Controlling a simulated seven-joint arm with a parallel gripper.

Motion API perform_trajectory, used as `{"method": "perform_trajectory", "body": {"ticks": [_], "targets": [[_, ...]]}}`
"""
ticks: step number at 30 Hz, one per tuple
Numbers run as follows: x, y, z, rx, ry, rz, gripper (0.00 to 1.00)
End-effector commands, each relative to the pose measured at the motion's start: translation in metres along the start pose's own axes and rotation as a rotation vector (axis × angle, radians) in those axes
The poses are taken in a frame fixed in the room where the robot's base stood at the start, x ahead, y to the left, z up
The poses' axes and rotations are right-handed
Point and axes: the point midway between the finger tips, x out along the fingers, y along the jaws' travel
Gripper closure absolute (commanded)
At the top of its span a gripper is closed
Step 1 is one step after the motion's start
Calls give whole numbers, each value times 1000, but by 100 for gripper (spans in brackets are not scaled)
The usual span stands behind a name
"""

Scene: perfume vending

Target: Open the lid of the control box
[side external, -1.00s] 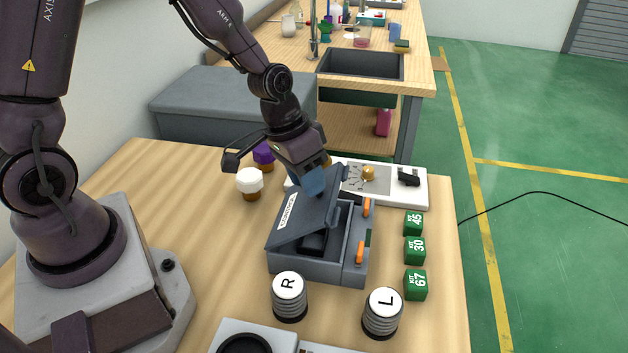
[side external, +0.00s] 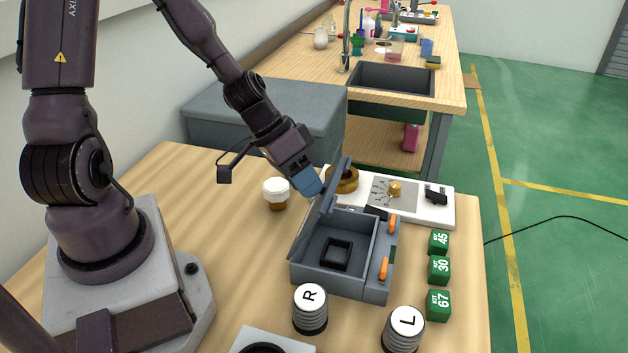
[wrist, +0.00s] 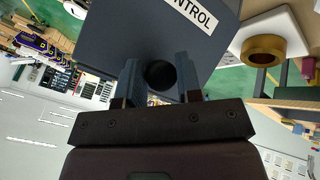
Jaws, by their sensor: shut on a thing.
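The grey control box (side external: 300,275) sits on the wooden table in the side view, its inside open to sight with a dark square recess. Its lid (side external: 327,208) stands steeply raised, close to upright, on the side toward my arm. My gripper (side external: 313,190) is at the lid's outer face. In the wrist view, my gripper's two blue-grey fingers (wrist: 157,78) are on either side of a dark round knob (wrist: 160,74) on the lid (wrist: 128,40), and are shut on it. The white CONTROL label (wrist: 194,14) is partly cut off by the frame.
A white panel (side external: 418,211) with a brass ring (side external: 345,181) lies behind the box. A white-capped bottle (side external: 276,190) stands left of my gripper. Green KIT blocks (side external: 438,270) are at the right. Cylinders marked R (side external: 310,310) and L (side external: 403,330) stand in front.

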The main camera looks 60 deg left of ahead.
Motion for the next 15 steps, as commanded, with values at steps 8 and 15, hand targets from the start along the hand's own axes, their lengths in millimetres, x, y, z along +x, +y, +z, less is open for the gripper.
{"method": "perform_trajectory", "body": {"ticks": [8,15], "targets": [[-10,-19,13,-16,3,-23,100],[-16,-30,26,-24,19,-1,100]]}}
